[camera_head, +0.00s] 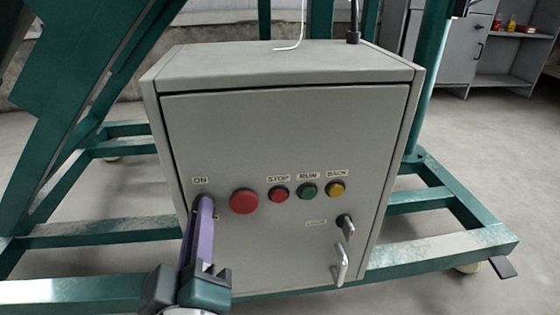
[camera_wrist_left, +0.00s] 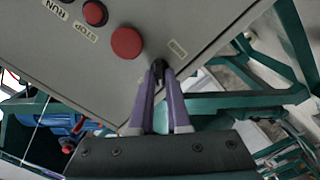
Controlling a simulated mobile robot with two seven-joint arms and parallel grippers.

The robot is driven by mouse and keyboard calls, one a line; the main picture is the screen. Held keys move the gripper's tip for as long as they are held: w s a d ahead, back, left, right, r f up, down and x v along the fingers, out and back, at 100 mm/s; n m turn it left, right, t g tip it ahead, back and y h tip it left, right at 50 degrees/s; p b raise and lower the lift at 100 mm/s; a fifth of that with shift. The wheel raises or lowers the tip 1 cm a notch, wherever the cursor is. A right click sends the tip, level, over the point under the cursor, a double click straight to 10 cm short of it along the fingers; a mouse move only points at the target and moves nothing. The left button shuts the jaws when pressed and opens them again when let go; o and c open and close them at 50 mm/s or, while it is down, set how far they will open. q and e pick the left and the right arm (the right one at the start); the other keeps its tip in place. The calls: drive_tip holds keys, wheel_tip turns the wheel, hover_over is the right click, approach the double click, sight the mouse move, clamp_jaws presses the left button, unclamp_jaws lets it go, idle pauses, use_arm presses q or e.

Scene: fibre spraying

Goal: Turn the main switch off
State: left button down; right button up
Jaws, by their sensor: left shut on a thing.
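The main switch is a dark knob at the left of the grey control box (camera_head: 290,130), under the ON label (camera_head: 200,181). It shows as a dark knob (camera_wrist_left: 158,68) between the fingertips in the left wrist view. My left gripper (camera_head: 205,207) comes up from below, its purple fingers shut on the switch. The fingers cover most of the switch in the head view, so its exact angle is hard to tell. A label beside it is partly hidden. My right gripper is not in view.
Right of the switch are a large red button (camera_head: 244,201), a red STOP button (camera_head: 278,194), a green RUN button (camera_head: 307,191) and a yellow BACK button (camera_head: 336,189). A metal handle (camera_head: 341,264) juts out at lower right. A green frame (camera_head: 455,247) surrounds the box.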

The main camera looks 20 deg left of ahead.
use_arm(q)
drive_tip(key=shift+f+n+b, duration=0.15)
drive_tip(key=shift+n+b, duration=0.3)
drive_tip(key=shift+n, duration=3.75)
drive_tip(key=c, duration=0.9)
unclamp_jaws()
